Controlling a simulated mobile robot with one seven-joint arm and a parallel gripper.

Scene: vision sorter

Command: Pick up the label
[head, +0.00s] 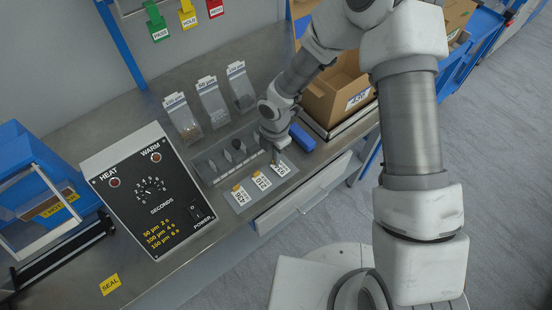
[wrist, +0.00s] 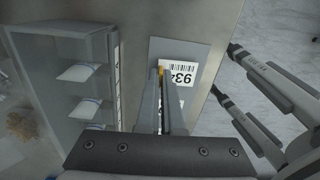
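Three white labels with black print and yellow tabs lie in a row on a grey sheet (head: 249,202) at the bench's front edge. They are a left label (head: 240,196), a middle label (head: 262,181) and a right label (head: 281,170). My gripper (head: 275,162) points down at the tab end of the right label. In the wrist view my gripper (wrist: 161,76) has its two narrow fingertips close together at the yellow tab of a label (wrist: 181,74) reading "934". The fingers hide part of that label. I cannot tell whether they are closed on the tab.
A control box (head: 150,190) with a dial stands left of the labels. Clear bags (head: 212,102) stand behind a dark slotted rack (head: 222,160). A blue block (head: 302,137) and an open cardboard box (head: 338,92) are to the right. A drawer (head: 305,198) is below.

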